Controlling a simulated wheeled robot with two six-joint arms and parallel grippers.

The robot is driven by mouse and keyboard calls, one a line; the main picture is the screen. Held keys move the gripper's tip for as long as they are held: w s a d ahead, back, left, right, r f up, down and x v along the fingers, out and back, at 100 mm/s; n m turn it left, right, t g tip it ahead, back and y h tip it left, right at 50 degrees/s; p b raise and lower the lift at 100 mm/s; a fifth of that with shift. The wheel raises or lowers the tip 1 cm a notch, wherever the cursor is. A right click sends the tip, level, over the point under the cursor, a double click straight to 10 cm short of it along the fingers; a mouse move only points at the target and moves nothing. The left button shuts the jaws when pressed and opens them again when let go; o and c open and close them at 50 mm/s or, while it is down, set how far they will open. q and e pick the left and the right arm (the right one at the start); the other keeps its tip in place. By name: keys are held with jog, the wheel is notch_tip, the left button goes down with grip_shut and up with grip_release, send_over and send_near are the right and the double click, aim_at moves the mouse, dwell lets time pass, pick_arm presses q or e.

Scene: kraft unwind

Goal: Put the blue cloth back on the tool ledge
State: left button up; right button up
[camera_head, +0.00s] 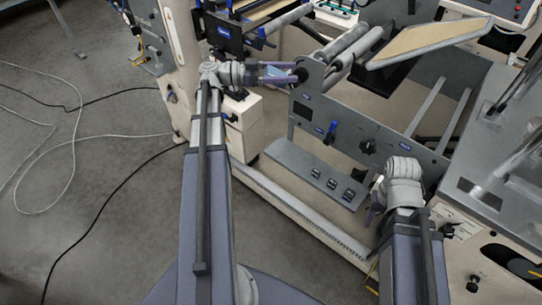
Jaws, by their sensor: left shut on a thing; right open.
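My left gripper (289,73) is at the upper middle, beside the machine's rollers, and is shut on a small light-blue piece, apparently the blue cloth (274,70). Only part of the cloth shows between the fingers. My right gripper (374,205) is open and empty at the lower right, in front of the machine's side plate. A low grey ledge (300,164), which may be the tool ledge, runs along the machine between the two grippers, below and to the right of the left one. Small black items (332,184) sit on it.
Grey rollers (350,45) and a tilted tan panel (425,40) stand right of my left gripper. A grey side plate (345,130) with a black knob rises behind the ledge. A grey worktop (490,150) is at the right. Cables (100,190) lie on the left floor.

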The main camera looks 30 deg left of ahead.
pick_arm(q)
jog(key=s+a+f+n+t+y+b, duration=0.1)
jog(key=a+f+n+t+y+b, duration=0.2)
jog(key=f+b, duration=1.2)
jog(key=s+a+f+n+t+y+b, duration=0.1)
jog(key=a+f+n+t+y+b, duration=0.2)
jog(key=f+b, duration=1.3)
jog(key=s+a+f+n+t+y+b, duration=0.1)
jog(key=f+t+y+b, duration=0.4)
jog(key=f+b, duration=1)
jog(key=a+n+t+b, duration=0.1)
jog(key=n+t+b, duration=0.1)
jog(key=b, duration=0.7)
jog(key=shift+s+a+f+n+t, duration=0.3)
jog(key=shift+s+a+f, duration=0.05)
jog(key=shift+s+a, duration=0.05)
